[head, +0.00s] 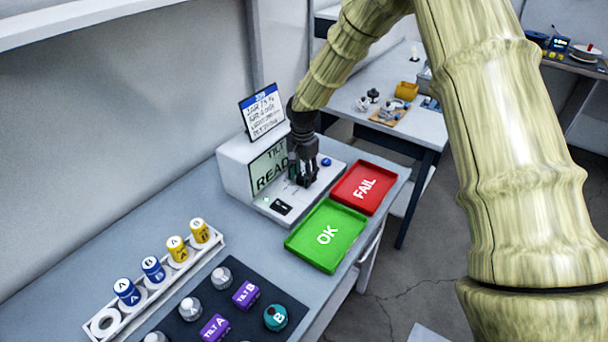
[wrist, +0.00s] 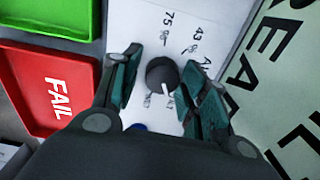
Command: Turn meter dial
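The meter (head: 235,165) is a white box with a tilted screen reading "TILT" and "READ…", partly covered by my gripper. Its dial (wrist: 161,75) is a small dark round knob with a white pointer mark on a white panel with printed numbers such as 75 and 43. The dial is hidden behind my gripper in the head view. My gripper (head: 303,178) reaches down over the meter's panel. In the wrist view its two teal-padded fingers stand on either side of the dial, with narrow gaps showing. It is open.
A green OK tray (head: 305,250) and a red FAIL tray (head: 348,197) lie in front of the meter. A white rack (head: 215,243) holds blue and yellow lettered cylinders. A dark mat (head: 255,277) carries purple, teal and silver pieces. A sign (head: 262,112) stands on the meter.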

